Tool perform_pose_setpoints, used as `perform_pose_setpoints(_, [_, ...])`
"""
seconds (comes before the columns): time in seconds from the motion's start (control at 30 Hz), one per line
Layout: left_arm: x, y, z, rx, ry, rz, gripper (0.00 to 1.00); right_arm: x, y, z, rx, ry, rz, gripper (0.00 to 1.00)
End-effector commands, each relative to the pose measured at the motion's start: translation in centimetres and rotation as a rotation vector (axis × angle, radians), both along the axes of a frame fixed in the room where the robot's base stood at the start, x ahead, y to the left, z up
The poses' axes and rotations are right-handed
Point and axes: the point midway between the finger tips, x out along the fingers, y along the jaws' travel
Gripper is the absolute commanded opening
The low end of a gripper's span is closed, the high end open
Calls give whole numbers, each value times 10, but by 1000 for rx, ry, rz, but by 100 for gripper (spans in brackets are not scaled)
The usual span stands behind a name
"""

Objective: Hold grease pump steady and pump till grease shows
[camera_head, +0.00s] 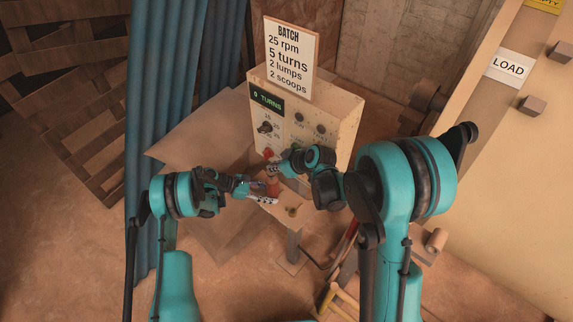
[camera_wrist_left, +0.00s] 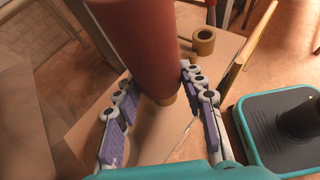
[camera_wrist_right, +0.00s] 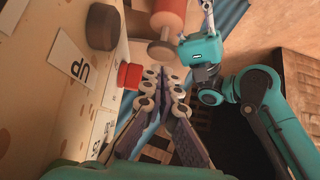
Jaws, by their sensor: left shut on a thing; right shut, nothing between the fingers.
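The grease pump, a red cylinder (camera_head: 272,186), stands over a small shelf in front of the control cabinet. My right gripper (camera_head: 271,168) is shut and empty, just above the pump and close to the cabinet face. In the right wrist view its closed fingertips (camera_wrist_right: 162,74) are near the pump's brass-coloured end (camera_wrist_right: 162,51), apparently without gripping it. I see no grease.
A batch sign (camera_head: 290,55) stands on top. A brass-coloured ring (camera_wrist_left: 203,41) sits on the shelf. A "LOAD" panel (camera_head: 508,67) is at right.

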Motion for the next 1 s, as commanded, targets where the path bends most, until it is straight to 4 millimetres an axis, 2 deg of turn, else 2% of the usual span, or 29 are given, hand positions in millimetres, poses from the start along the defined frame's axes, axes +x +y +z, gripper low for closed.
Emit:
perform_pose_setpoints(0.2, [0, 0, 0, 1, 0, 1, 24, -26, -26, 38, 2, 1, -4, 0])
perform_pose_setpoints(0.43, [0, 0, 0, 1, 0, 1, 24, -45, -44, 64, 1, 0, -2, 0])
perform_pose_setpoints(0.6, [0, 0, 0, 1, 0, 1, 24, -50, -49, 71, 2, 0, -1, 0])
perform_pose_setpoints(1.0, [0, 0, 0, 1, 0, 1, 24, -50, -49, 72, 2, -1, -1, 0])
